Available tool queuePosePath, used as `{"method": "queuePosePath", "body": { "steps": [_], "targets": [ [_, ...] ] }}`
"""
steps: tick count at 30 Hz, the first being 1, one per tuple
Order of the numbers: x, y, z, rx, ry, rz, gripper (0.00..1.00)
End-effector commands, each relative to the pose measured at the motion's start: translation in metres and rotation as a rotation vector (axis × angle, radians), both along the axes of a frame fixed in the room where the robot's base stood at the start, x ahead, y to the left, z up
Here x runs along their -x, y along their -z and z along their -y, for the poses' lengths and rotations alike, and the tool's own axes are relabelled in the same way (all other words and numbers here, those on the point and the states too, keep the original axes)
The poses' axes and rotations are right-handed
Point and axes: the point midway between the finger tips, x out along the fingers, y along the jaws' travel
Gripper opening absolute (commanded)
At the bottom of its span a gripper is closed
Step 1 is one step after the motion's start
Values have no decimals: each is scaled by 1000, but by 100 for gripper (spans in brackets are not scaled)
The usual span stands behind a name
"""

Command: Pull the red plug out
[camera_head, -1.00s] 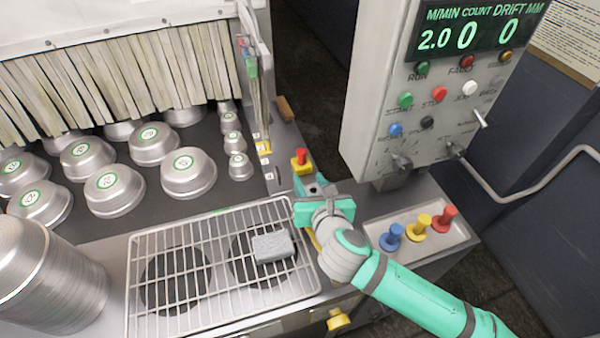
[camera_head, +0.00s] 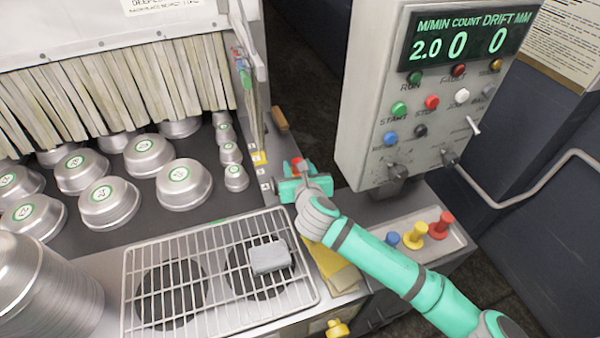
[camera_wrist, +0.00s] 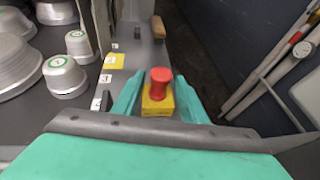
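The red plug (camera_wrist: 161,82) stands upright in a yellow block (camera_wrist: 157,104) on the narrow ledge beside the conveyor. In the head view the red plug (camera_head: 297,163) shows just beyond my gripper, and its yellow block is mostly hidden there. My gripper (camera_wrist: 158,98) is open, with one turquoise finger on each side of the yellow block and plug. The fingers look very close to the block; I cannot tell whether they touch it. In the head view my gripper (camera_head: 302,180) is low over the ledge.
A tray (camera_head: 462,240) at the right holds blue, yellow and red pegs. The grey control box (camera_head: 380,110) rises right of my gripper. A wire rack (camera_head: 215,232) with a grey block (camera_head: 269,257) lies at front left. A wooden-handled item (camera_head: 280,119) lies farther along the ledge.

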Motion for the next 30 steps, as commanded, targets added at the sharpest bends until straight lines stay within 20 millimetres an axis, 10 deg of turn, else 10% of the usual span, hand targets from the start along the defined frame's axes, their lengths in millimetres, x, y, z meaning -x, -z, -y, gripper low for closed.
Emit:
{"method": "queuePosePath", "body": {
  "steps": [13,18,22,30],
  "targets": [
    [-8,4,-2,0,-1,0,39],
    [-8,3,-2,0,-1,0,0],
    [-8,3,-2,0,-1,0,12],
    [-8,3,-2,-1,-1,1,0]
  ]
}}
